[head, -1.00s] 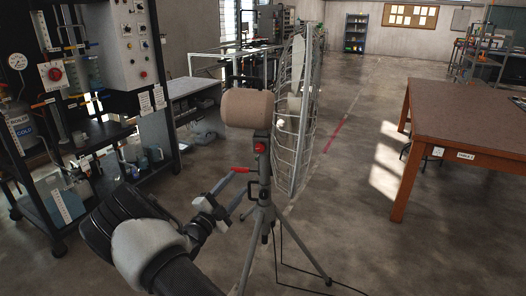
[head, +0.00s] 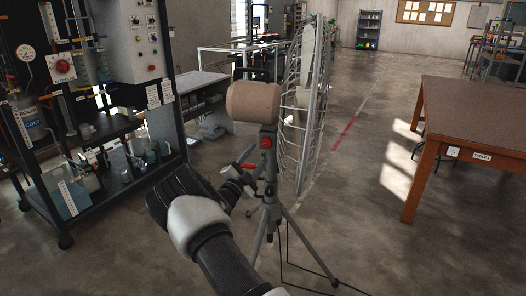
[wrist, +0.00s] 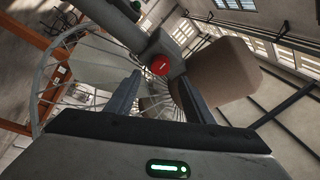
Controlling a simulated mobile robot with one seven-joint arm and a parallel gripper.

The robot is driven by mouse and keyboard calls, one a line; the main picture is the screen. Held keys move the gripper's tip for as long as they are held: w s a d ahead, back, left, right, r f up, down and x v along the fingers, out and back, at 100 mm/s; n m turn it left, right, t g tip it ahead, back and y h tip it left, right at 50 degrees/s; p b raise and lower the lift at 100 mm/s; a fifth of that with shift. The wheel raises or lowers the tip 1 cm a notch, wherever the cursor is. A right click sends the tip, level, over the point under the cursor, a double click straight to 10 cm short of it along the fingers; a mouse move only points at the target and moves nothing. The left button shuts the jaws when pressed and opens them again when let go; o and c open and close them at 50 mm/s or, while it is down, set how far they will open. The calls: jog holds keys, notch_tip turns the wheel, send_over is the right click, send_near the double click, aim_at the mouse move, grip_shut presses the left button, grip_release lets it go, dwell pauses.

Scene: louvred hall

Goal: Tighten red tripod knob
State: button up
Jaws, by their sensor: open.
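The red tripod knob (head: 266,142) sits on the upper part of the grey tripod (head: 269,190), just below a tan cylinder. In the wrist view the round red knob (wrist: 160,66) faces me and appears between and just beyond the fingertips. My gripper (head: 256,169) is open, left of and below the knob in the head view. In the wrist view my gripper (wrist: 160,82) has a finger on each side with nothing between them. I cannot tell the exact gap to the knob.
The tan cylinder (head: 254,102) sits on top of the tripod. A large wire cage (head: 311,110) stands close behind, to the right. A black equipment rack (head: 160,75) is at left. A brown-topped table (head: 470,115) is at right. Floor is open between cage and table.

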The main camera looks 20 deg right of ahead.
aim_at(266, 143)
jog(key=shift+b+x, duration=0.3)
jog(key=shift+x, duration=2.5)
jog(key=c, duration=1)
jog(key=shift+c, duration=0.2)
